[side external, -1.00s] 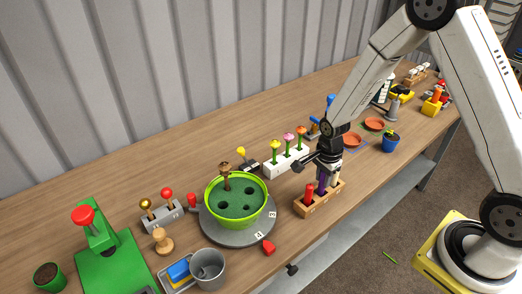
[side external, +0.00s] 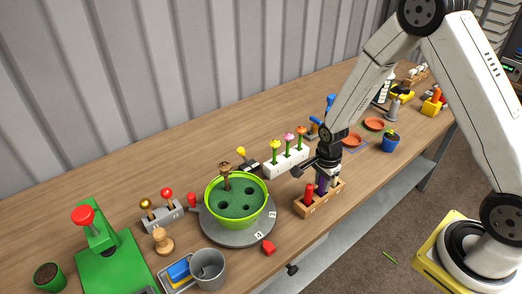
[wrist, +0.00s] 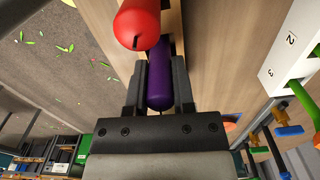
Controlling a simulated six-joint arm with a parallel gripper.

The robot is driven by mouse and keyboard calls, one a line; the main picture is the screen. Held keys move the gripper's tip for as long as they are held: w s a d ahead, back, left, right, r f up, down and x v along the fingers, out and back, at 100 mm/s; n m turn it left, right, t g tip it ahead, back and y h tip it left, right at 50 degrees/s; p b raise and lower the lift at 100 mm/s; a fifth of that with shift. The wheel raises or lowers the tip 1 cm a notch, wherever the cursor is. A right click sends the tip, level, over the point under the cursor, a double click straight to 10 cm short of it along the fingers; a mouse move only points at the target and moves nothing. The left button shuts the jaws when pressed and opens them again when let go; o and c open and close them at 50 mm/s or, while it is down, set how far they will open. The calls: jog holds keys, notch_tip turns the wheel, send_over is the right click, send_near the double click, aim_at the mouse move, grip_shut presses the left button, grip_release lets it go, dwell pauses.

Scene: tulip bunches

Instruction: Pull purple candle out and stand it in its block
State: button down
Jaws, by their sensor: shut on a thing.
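The purple candle (wrist: 160,88) is between the two dark fingers of my gripper (wrist: 158,80) in the wrist view, and they are shut on it. In the side view the purple candle (side external: 321,186) is upright at the wooden block (side external: 314,208), mostly hidden by my gripper (side external: 324,184). How deep its lower end sits in the block is hidden. The red candle (side external: 309,194) stands in the left part of the same block. It also shows close beside the purple one in the wrist view (wrist: 137,22).
A white block (side external: 286,162) with several tulips stands just behind left. A green pot (side external: 237,215) on a grey turntable (side external: 240,236) is to the left. Orange saucers (side external: 374,124) and a blue pot (side external: 390,144) are to the right. The table's front edge is close to the wooden block.

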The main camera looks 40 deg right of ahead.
jog(key=shift+f, duration=0.15)
jog(key=shift+c, duration=1.9)
grip_release()
jog(key=shift+r, duration=3.9)
jog(key=shift+r, duration=0.1)
jog(key=s+a+r+n+t, duration=0.2)
jog(key=s+r+n, duration=0.5)
jog(key=n, duration=1.1)
jog(key=shift+s+a+r+n+t, duration=0.35)
jog(key=shift+s+a, duration=0.35)
jog(key=shift+s, duration=0.5)
